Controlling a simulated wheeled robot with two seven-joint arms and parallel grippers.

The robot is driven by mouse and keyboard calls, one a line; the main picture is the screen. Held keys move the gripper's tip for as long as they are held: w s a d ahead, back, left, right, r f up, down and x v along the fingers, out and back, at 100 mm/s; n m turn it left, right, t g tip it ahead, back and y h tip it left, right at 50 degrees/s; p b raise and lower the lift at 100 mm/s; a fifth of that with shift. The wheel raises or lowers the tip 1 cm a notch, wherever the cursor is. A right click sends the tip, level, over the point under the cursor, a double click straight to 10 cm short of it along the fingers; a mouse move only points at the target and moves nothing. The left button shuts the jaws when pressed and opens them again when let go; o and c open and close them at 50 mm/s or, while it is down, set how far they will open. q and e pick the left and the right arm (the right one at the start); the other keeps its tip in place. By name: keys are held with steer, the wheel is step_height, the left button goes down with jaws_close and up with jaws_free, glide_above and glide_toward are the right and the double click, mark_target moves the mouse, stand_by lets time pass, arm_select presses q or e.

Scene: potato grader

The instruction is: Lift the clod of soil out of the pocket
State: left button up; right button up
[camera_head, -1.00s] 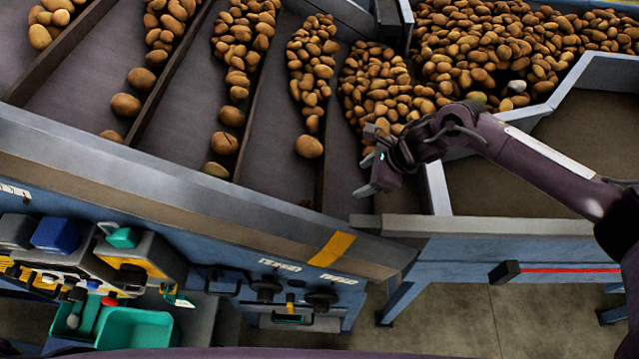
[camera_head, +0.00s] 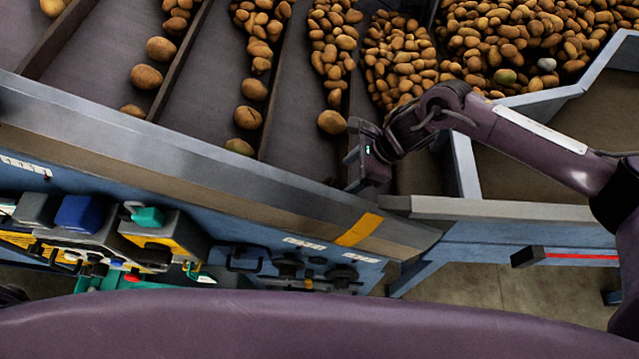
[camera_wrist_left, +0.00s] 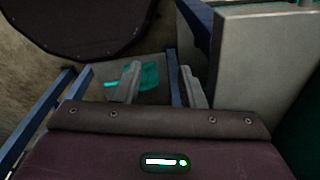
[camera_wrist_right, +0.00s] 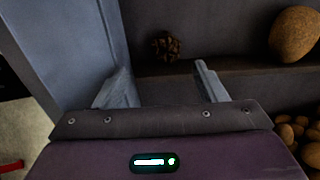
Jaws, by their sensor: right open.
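The clod of soil (camera_wrist_right: 165,45) is a small, dark brown, lumpy ball in the right wrist view. It lies on a dark surface by a low ledge, beyond my right fingertips and in line with the gap between them. My right gripper (camera_head: 352,170) is open and empty, over the front edge of the grader at the lower end of a lane; its fingers also show in the right wrist view (camera_wrist_right: 162,75). I cannot make out the clod in the head view. My left gripper (camera_wrist_left: 158,75) is open and empty, away from the lanes and outside the head view.
Potatoes (camera_head: 395,60) fill the sloping lanes, with a single potato (camera_head: 331,122) close to my right gripper. Dividers and a raised steel front rim (camera_head: 200,150) bound the lanes. A larger potato (camera_wrist_right: 295,35) lies right of the clod.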

mark_target(334, 184)
steer(key=shift+a+f, duration=0.2)
steer(key=shift+b+x, duration=0.5)
steer(key=shift+x, duration=0.45)
steer(key=shift+a+f, duration=0.15)
steer(key=shift+f, duration=0.2)
steer(key=x, duration=0.1)
steer(key=b+x, duration=0.1)
steer(key=x, duration=0.2)
steer(key=shift+w+f+b, duration=0.25)
steer(key=shift+w+b, duration=0.05)
steer(key=shift+w, duration=0.1)
steer(key=shift+a+f, duration=0.1)
steer(key=shift+a, duration=0.1)
arm_select(q)
steer(key=shift+w+d+f, duration=0.15)
steer(key=shift+f, duration=0.5)
steer(key=shift+w+d+f, duration=0.15)
steer(key=shift+f, duration=0.45)
arm_select(e)
steer(key=c, duration=1.1)
